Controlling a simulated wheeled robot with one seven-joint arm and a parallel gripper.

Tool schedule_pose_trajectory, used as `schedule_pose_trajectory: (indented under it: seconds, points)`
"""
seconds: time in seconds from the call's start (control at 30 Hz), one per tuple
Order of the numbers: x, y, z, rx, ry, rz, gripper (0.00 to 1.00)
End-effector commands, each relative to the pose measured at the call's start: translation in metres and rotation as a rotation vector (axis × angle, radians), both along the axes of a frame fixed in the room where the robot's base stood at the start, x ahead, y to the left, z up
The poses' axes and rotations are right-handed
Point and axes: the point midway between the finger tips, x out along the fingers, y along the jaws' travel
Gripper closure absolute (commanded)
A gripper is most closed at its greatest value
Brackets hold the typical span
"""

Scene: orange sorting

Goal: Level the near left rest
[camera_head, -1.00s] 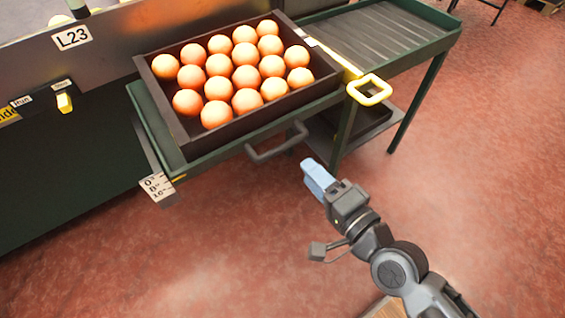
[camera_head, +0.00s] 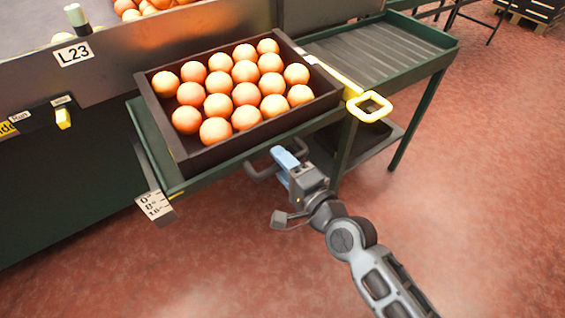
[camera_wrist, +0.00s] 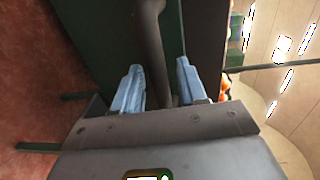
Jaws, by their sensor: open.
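The near left rest (camera_head: 150,140) is a green shelf on the machine's front, bearing a dark crate (camera_head: 250,138) of oranges. A grey bar handle (camera_head: 254,174) sticks out from its front edge. An angle scale (camera_head: 154,205) marked 0°, 8° and 16° hangs at its left end; a yellow mark is above it, and I cannot read the exact angle. My gripper (camera_head: 285,158) is at the handle's right part. In the wrist view my gripper (camera_wrist: 158,88) is open, its blue fingers on either side of the handle (camera_wrist: 152,40). Contact is not clear.
A yellow loop handle (camera_head: 369,106) juts out to the right of the crate. A green roller table (camera_head: 385,50) stands at the back right, with a leg and lower shelf near my arm. The label L23 (camera_head: 74,54) is on the machine. Red floor in front is clear.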

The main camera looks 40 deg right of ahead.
Motion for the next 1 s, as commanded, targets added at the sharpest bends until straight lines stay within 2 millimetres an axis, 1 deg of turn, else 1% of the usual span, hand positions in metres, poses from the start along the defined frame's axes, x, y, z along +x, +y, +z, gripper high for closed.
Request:
schedule_pose_trajectory:
  seconds: [0.2, 0.63, 1.0]
  points:
    - [0.0002, 0.0001, -0.0002, 0.000, 0.000, 0.000, 0.58]
    - [-0.0001, 0.0000, -0.0003, 0.000, 0.000, 0.000, 1.00]
    - [-0.0002, 0.0000, -0.0003, 0.000, 0.001, 0.000, 1.00]
